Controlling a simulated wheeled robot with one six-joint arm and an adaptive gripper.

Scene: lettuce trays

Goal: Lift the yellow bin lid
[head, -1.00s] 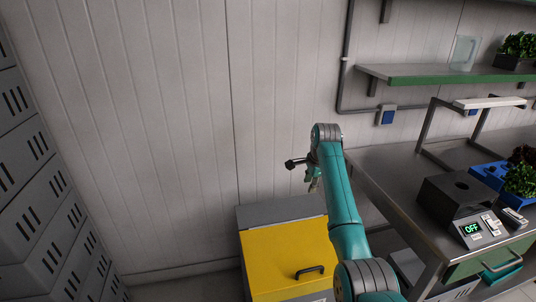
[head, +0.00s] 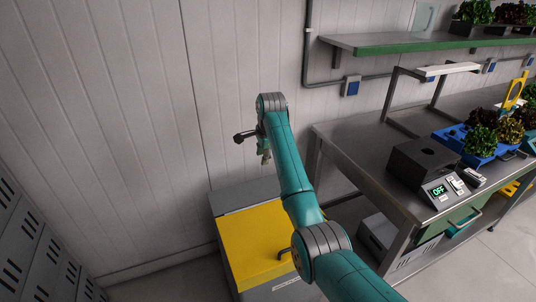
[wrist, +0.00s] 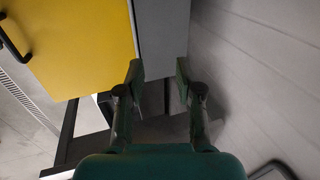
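The yellow bin lid (head: 255,243) lies closed on top of a grey bin (head: 246,194) against the wall in the head view. A dark handle (head: 284,254) sits near its front edge, partly hidden by my arm. In the wrist view the lid (wrist: 75,40) fills the upper left, with the handle (wrist: 14,42) at the far left edge. My gripper (wrist: 160,72) shows with two fingers apart and nothing between them. It is above the bin's back part, apart from the lid and handle. In the head view my gripper (head: 264,156) is small and partly hidden.
A metal table (head: 345,148) stands right of the bin, bearing a black device (head: 425,163) and a blue tray (head: 462,141) with lettuce. Grey crates (head: 35,255) stack at the left. A green-edged shelf (head: 400,46) hangs on the wall.

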